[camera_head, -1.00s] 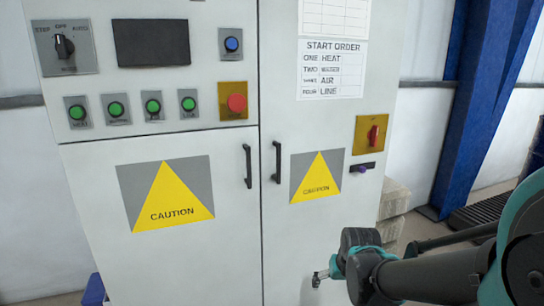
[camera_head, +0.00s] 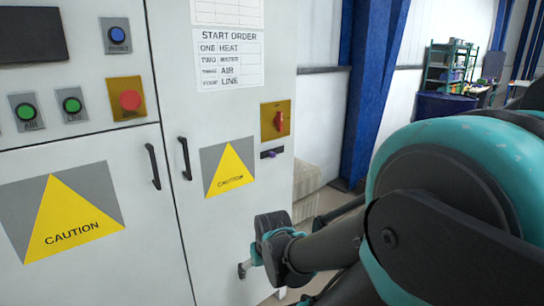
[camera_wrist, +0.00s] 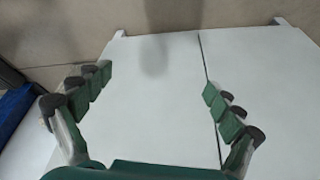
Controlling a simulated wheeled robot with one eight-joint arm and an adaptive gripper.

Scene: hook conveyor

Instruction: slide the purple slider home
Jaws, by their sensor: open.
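The purple slider (camera_head: 270,154) is a small knob on a short dark horizontal track on the cabinet's right door, just below the red rotary switch. Its exact position along the track is too small to tell. My gripper (camera_head: 243,269) is low in front of the same door in the head view, below the caution sign and well below the slider. In the wrist view my gripper (camera_wrist: 158,82) has its two green-padded fingers wide apart with nothing between them. The slider does not show in the wrist view.
The red switch (camera_head: 279,120) sits on a yellow plate above the slider. Two black door handles (camera_head: 185,158) stand out to the left. Beige blocks (camera_head: 308,180) and a blue pillar (camera_head: 371,90) are right of the cabinet (camera_head: 240,215). The door face around the slider is clear.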

